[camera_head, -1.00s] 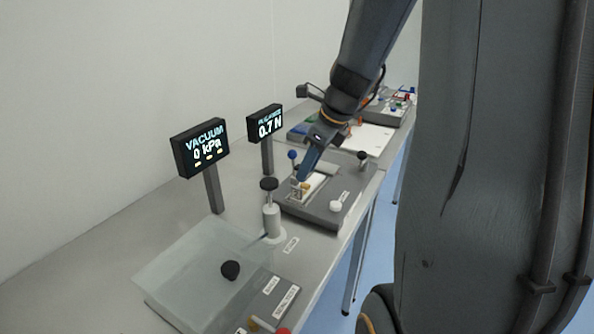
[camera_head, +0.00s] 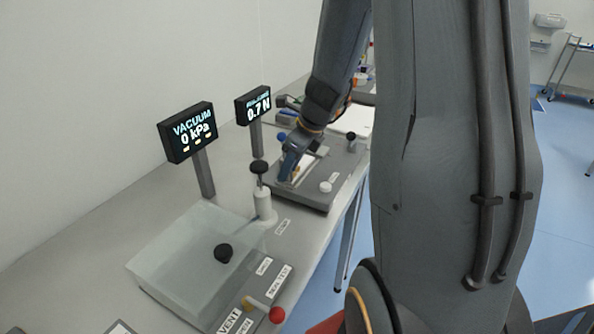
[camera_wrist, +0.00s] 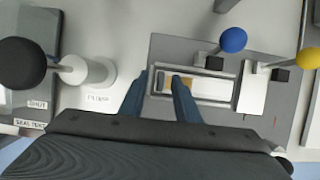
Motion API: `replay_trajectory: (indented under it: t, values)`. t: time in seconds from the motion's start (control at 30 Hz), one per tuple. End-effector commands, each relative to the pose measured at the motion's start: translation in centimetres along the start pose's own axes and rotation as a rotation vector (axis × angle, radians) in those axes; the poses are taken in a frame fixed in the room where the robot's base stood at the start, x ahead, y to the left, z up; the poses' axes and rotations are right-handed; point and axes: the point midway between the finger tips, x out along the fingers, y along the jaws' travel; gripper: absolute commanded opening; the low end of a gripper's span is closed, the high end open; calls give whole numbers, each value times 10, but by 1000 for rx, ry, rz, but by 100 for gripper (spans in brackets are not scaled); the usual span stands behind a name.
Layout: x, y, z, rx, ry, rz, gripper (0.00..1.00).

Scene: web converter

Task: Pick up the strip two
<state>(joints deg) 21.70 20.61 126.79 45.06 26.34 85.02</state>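A pale strip with a tan end (camera_wrist: 178,83) lies in a light rectangular frame (camera_wrist: 222,104) on a grey fixture plate (camera_wrist: 205,48). I cannot read a number on it. In the head view, the pale strip area (camera_head: 306,166) is partly hidden by my gripper. My gripper (camera_wrist: 158,84) shows two blue fingers spread apart at the left end of the frame, one near the tan end. Nothing is clearly held between them. In the head view my gripper (camera_head: 284,177) points down over the fixture's left side; its height above the strip is unclear.
Blue (camera_wrist: 233,40) and yellow (camera_wrist: 308,58) ball knobs stand by the fixture. A white pump post with a black knob (camera_head: 260,167) stands nearer. A clear chamber (camera_head: 185,255) and the vacuum display (camera_head: 188,132), reading 0 kPa, are left. The other display (camera_head: 253,105) reads 0.7 N.

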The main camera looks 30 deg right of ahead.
Motion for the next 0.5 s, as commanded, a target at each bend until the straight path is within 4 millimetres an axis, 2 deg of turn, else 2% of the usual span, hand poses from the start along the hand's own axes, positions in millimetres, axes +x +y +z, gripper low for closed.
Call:
replay_trajectory:
  t: [0.03,0.2,0.5]
  values:
    - [0,0,0,0,0,0,28]
    - [0,0,0,0,0,0,0]
    - [0,0,0,0,0,1,0]
